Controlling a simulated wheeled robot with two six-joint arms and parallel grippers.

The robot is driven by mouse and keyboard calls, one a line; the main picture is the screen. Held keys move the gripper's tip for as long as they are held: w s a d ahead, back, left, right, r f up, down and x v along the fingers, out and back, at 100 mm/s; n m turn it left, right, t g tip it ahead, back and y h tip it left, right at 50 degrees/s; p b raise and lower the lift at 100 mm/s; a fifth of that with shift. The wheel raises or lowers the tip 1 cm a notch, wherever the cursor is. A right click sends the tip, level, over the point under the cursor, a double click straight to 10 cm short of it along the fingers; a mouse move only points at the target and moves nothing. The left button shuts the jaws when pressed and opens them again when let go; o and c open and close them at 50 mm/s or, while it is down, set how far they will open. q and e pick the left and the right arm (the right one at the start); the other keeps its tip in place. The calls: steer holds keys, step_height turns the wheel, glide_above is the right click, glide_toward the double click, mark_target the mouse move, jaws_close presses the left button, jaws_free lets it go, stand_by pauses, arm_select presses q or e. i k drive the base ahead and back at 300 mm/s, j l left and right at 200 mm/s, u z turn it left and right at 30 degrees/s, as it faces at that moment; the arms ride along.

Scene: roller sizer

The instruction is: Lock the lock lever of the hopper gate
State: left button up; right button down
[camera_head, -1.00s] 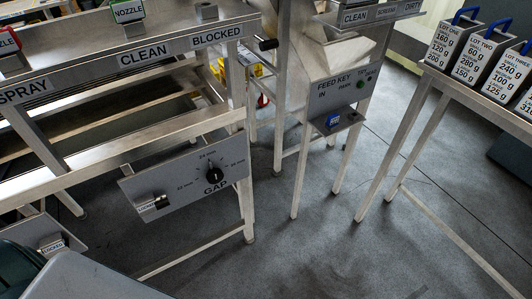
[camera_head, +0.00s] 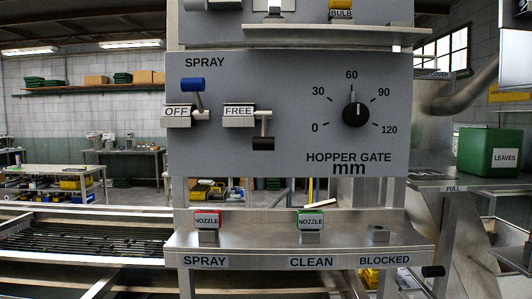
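The hopper gate panel (camera_head: 290,100) faces me in the head view. Its lock lever (camera_head: 263,132) is a grey stem with a black knob, hanging down from a block labelled FREE (camera_head: 239,115). To its right, the hopper gate dial (camera_head: 355,114) is a black knob with marks from 0 to 120 mm; its pointer is up near 60. Neither of my grippers is in view.
A blue-knobbed spray lever (camera_head: 193,88) stands close left of the lock lever, by a block labelled OFF. Below the panel, a metal shelf (camera_head: 340,245) holds a red nozzle block (camera_head: 207,222) and a green one (camera_head: 311,222). A ledge (camera_head: 335,36) juts out above the panel.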

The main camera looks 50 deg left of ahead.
mark_target(264, 142)
steer(key=u, duration=1.45)
